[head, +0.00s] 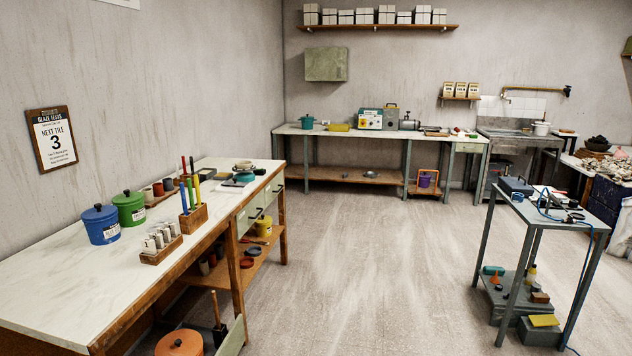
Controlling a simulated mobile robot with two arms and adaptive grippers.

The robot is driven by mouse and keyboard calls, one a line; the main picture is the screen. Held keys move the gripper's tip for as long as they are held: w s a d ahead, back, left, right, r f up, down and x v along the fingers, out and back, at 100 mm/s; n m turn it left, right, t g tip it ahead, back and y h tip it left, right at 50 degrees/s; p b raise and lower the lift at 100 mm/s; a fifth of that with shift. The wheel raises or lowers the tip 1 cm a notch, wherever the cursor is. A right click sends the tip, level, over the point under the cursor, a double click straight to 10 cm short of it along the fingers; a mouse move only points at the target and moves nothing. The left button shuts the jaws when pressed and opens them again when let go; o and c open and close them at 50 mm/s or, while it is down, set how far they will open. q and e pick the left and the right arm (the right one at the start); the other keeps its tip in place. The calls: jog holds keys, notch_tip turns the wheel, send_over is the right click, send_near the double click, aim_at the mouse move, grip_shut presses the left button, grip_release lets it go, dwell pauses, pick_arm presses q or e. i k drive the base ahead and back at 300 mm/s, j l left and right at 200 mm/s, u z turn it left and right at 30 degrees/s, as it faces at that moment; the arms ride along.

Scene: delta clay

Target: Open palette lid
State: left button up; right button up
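No thing in the head view is clearly a palette with a lid, and I cannot tell which one it is. Small items, among them a teal piece (245,177) and a shallow bowl (243,165), lie at the far end of the left worktable (75,267). A dark blue box-like thing (515,186) sits on the grey cart at the right. Neither gripper shows in this view.
The left worktable also bears a blue lidded pot (101,225), a green lidded pot (129,208) and wooden holders. A long bench (350,131) runs along the back wall. The grey cart (546,214) stands at the right. The floor (370,265) between them is clear.

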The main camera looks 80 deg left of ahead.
aim_at(230, 183)
jog(key=u, duration=3.25)
jog(key=i+u, duration=0.2)
jog(key=u, duration=0.5)
jog(key=i+l+u, duration=0.35)
jog(key=i+l, duration=0.2)
jog(key=l, duration=0.15)
jog(key=i+l+u, duration=0.2)
jog(key=l, duration=0.25)
jog(key=i+l+u, duration=0.2)
jog(key=l, duration=0.25)
jog(key=i, duration=0.1)
